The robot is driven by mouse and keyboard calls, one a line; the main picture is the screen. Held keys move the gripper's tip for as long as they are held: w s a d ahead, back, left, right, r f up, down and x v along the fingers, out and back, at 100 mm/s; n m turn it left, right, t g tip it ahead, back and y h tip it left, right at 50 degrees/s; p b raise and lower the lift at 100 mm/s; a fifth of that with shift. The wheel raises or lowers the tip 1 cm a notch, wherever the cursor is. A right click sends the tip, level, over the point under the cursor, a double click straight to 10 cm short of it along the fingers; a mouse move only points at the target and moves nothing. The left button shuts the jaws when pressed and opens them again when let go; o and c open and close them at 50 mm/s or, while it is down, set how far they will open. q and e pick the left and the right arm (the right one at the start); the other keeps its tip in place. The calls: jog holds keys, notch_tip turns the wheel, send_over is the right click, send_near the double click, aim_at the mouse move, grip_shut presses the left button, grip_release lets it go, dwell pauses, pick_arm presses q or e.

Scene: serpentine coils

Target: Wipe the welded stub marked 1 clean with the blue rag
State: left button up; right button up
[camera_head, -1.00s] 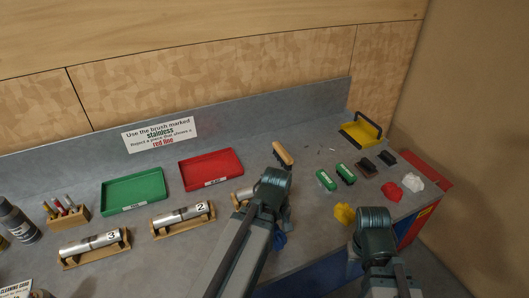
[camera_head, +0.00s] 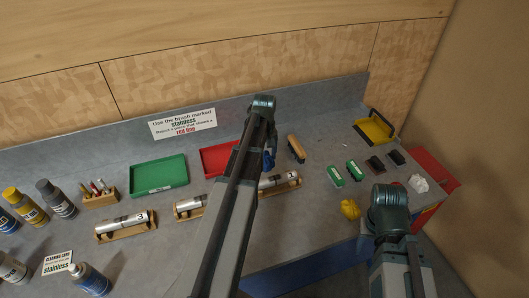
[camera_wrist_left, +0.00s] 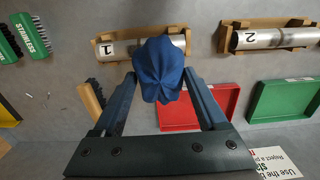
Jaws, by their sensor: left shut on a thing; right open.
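My left gripper (camera_wrist_left: 160,85) is shut on the bunched blue rag (camera_wrist_left: 160,68). In the head view the rag (camera_head: 268,160) shows beside the red tray, just behind the welded stub marked 1 (camera_head: 275,182). The stub lies in a wooden cradle, partly hidden by my left arm. In the left wrist view the stub (camera_wrist_left: 125,47) runs across the top with its 1 at the left, and the rag covers its middle; I cannot tell whether they touch. My right gripper (camera_head: 390,196) is open at the right front of the bench.
Stubs marked 2 (camera_head: 190,204) and 3 (camera_head: 125,222) lie in cradles to the left. Green tray (camera_head: 158,174) and red tray (camera_head: 213,160) stand behind. Brushes (camera_head: 334,175), a yellow rag (camera_head: 350,209) and a white rag (camera_head: 418,183) lie to the right. Bottles stand at left.

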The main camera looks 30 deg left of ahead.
aim_at(264, 164)
pick_arm(q)
jog(key=shift+f+b, duration=2.55)
jog(key=shift+f, duration=0.05)
jog(key=shift+r, duration=0.1)
